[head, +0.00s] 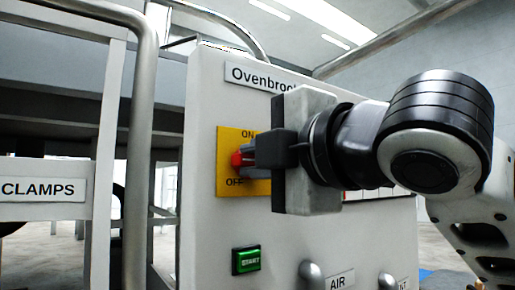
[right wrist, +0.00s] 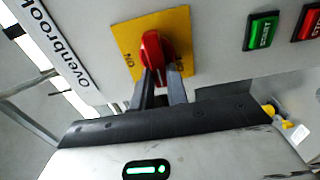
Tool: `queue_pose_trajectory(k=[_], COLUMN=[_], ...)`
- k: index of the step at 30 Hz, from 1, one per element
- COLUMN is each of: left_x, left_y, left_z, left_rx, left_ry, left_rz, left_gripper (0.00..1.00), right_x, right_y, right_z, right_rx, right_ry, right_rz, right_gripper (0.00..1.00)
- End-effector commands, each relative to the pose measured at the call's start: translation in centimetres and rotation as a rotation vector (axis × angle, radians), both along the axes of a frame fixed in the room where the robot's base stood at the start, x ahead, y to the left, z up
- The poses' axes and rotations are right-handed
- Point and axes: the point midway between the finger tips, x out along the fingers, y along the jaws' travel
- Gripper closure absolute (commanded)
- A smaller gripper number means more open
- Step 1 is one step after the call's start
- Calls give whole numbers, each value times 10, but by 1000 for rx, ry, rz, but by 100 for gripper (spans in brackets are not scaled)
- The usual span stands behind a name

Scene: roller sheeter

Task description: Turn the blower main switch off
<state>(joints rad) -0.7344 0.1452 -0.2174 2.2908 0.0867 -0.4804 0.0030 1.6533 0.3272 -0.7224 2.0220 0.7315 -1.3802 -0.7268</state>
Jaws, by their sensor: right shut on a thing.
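My right gripper (head: 258,153) comes in from the right and is shut on the knob. Its two dark fingers (right wrist: 160,82) lie at the knob's near end in the right wrist view. The fingers hide part of the knob and plate in the head view. My left gripper is not in view.
The knob sits on a pale panel (head: 208,90) under an "Ovenbroo..." label (head: 262,76), partly hidden. Below is a green START button (head: 246,260); a red button (right wrist: 308,25) shows in the right wrist view. A metal tube (head: 138,150) stands left of the panel.

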Motion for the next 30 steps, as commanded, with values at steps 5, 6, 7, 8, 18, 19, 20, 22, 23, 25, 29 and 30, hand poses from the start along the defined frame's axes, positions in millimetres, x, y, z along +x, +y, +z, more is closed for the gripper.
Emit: queue_pose_trajectory(k=[5,6,7,8,18,19,20,22,23,25,29,30], left_x=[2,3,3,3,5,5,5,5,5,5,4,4], left_y=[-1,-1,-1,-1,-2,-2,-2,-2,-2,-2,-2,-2], left_z=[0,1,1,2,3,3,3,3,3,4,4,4], left_rx=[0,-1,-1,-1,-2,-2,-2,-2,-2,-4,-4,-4], left_ry=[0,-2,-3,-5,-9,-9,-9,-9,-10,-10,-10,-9], left_rz=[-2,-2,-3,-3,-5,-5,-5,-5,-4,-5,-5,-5], left_gripper=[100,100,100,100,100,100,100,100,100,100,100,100], right_x=[-1,-1,-1,-1,-1,-1,-1,-1,-1,-1,0,-1], right_y=[1,1,1,1,1,1,1,1,1,1,0,0], right_z=[-1,-2,-2,-2,-2,-2,-2,-1,-1,-1,-1,-1], right_rx=[-17,-18,-19,-19,-20,-19,-18,-17,-17,-16,-15,-15], right_ry=[-10,-11,-11,-11,-11,-10,-11,-10,-10,-10,-11,-11], right_rz=[4,4,4,4,4,3,3,3,2,2,1,1], right_gripper=[100,100,100,100,63,63,63,63,63,63,63,63])
